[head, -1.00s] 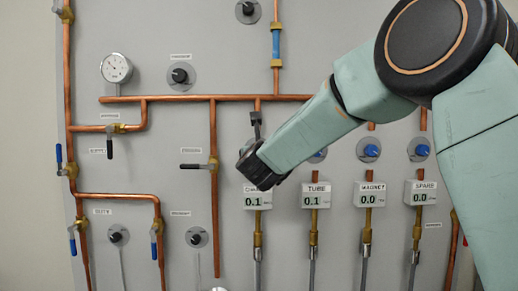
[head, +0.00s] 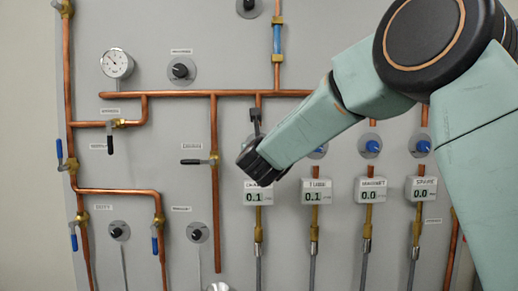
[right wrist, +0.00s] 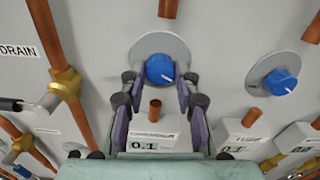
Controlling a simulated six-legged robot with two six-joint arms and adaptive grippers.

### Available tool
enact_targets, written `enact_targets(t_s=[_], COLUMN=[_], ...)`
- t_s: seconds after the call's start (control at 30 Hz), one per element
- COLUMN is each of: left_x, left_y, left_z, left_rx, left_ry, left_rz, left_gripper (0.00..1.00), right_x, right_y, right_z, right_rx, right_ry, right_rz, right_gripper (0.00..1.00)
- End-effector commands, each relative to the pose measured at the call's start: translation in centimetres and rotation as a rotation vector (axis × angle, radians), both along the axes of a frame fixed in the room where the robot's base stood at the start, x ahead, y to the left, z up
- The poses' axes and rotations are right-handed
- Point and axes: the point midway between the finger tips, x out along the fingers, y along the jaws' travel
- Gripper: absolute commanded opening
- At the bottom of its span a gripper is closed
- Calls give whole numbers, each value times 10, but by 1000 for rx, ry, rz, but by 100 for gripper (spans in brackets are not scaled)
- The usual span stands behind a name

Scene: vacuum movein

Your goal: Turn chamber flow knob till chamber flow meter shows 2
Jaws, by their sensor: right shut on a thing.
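The chamber flow knob (right wrist: 160,69) is blue with a white pointer line, on a round grey plate in the right wrist view. In the head view it is hidden behind my right arm. My right gripper (right wrist: 158,80) has its two fingers on either side of this knob and is shut on it. The chamber flow meter (head: 258,193) is a white box reading 0.1, its label partly covered by my right wrist. It also shows in the right wrist view (right wrist: 150,134), reading 0.1. My left gripper is not in view.
The tube meter (head: 316,191) reads 0.1. The magnet meter (head: 371,190) and spare meter (head: 422,190) read 0.0. Another blue knob (right wrist: 280,82) sits right of the gripped one. Copper pipes (head: 215,130) and valve levers surround the arm.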

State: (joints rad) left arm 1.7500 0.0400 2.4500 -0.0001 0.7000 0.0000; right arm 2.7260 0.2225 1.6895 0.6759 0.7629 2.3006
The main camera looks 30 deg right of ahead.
Motion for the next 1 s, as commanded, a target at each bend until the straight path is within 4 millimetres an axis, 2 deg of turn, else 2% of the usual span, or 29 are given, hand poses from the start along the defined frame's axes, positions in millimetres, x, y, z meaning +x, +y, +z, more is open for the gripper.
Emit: enact_targets(t_s=[0.37,0.7,1.0], left_x=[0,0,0], left_y=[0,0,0], left_z=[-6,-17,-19], left_rx=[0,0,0], left_ry=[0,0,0], left_rz=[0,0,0], left_gripper=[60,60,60], right_x=[0,0,0], right_y=[0,0,0], right_z=[2,2,3], right_rx=[-84,-330,-574], right_ry=[44,193,343], right_rz=[-1,-4,-3], right_gripper=[0,0,0])
